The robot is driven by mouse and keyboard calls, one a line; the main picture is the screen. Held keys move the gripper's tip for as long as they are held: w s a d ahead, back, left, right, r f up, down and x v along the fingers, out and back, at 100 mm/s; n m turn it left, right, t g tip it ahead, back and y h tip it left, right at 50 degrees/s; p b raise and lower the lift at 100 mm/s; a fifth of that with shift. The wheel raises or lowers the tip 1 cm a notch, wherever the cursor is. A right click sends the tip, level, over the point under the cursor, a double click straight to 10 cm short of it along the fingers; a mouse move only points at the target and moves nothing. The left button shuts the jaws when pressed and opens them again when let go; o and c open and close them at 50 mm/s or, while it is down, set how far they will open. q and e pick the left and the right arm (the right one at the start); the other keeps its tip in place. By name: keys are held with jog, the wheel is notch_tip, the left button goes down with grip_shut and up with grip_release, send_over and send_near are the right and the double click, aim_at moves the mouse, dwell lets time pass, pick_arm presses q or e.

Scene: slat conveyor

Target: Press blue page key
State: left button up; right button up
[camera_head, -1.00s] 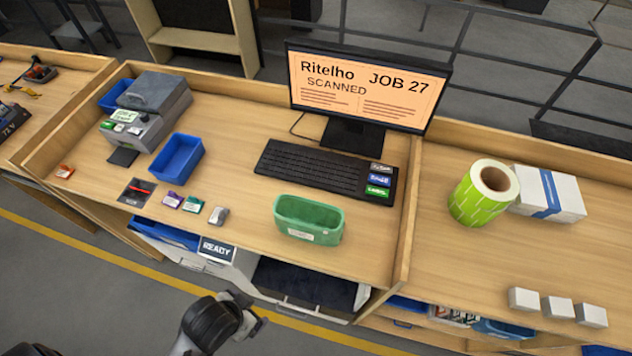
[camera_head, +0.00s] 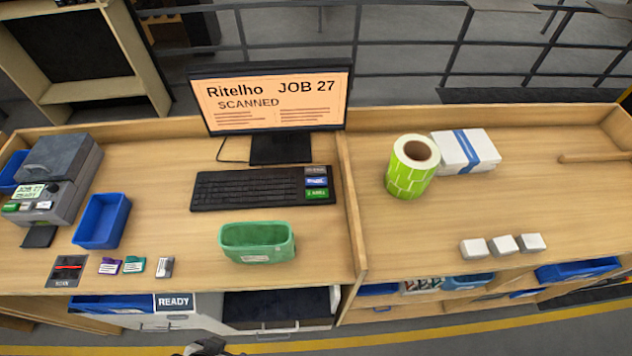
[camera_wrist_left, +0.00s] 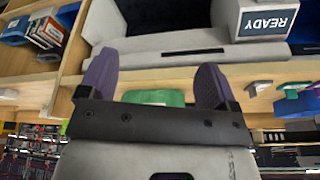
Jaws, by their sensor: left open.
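The blue page key (camera_head: 316,181) is on the right end of the black keyboard (camera_head: 250,188), between a grey key (camera_head: 315,170) above it and a green key (camera_head: 316,194) below it. Its lettering is too small to read surely. My left gripper (camera_wrist_left: 155,82) is open and empty in the left wrist view, its two purple fingers spread apart. There it faces the bench front, and the keyboard does not show. In the head view only a dark piece of my arm shows at the bottom edge, well short of the keyboard. My right gripper is not in view.
A monitor (camera_head: 275,100) reading "JOB 27 SCANNED" stands behind the keyboard. A green bin (camera_head: 257,243) sits in front of it, and a blue tray (camera_head: 102,221) to the left. A wooden divider (camera_head: 354,215) rises on the right. Bare bench lies between keyboard and bin.

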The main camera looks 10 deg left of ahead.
pick_arm(q)
grip_shut()
dwell(0.6)
dwell(0.9)
